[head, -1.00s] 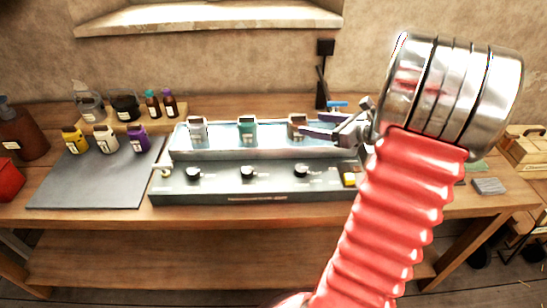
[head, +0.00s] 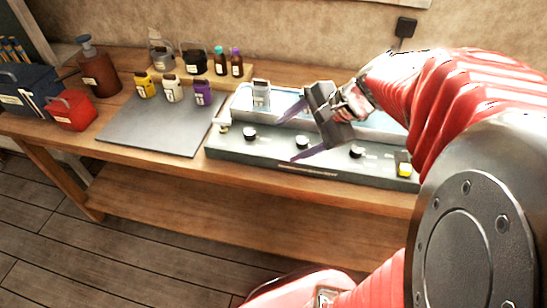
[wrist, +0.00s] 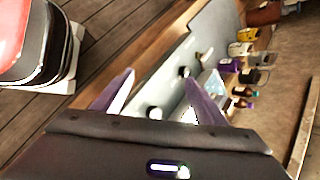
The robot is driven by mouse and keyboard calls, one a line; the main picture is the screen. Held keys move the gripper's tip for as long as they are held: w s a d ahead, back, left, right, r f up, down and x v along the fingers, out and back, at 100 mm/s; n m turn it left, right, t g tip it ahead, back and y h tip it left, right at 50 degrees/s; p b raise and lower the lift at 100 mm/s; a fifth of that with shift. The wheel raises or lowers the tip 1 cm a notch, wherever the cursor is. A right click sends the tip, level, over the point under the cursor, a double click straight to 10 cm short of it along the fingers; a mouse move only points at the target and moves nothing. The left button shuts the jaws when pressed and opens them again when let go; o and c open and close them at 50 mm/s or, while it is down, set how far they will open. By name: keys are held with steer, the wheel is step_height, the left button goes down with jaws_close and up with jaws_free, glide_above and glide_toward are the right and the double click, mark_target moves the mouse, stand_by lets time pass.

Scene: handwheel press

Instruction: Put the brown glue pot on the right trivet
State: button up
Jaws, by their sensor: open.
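The brown glue pot is not visible now; a second ago it stood at the right end of the steel bath (head: 236,106), a part that my arm now covers. I cannot pick out the right trivet in either current view. My gripper (head: 288,140) is open and empty, its two purple-grey fingers pointing left over the bath's front panel. In the wrist view my gripper (wrist: 160,78) shows nothing between its fingers. A grey-white pot (head: 261,94) stands in the bath, left of the gripper. The teal pot is hidden too.
Yellow (head: 145,86), white (head: 173,90) and purple (head: 202,93) pots stand at the back of a dark grey mat (head: 150,130), whose front is clear. A brown pump bottle (head: 97,70) and red box (head: 72,110) are left.

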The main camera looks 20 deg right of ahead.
steer(key=s+a+r+n+h, duration=0.1)
steer(key=s+a+n, duration=0.3)
steer(key=n, duration=0.4)
steer(key=s+a+r+n+h, duration=0.1)
steer(key=s+a+n+h, duration=0.2)
steer(key=s+n, duration=0.4)
steer(key=shift+a+r+n+h, duration=0.4)
steer(key=shift+n+h, duration=0.1)
steer(key=shift+n, duration=0.1)
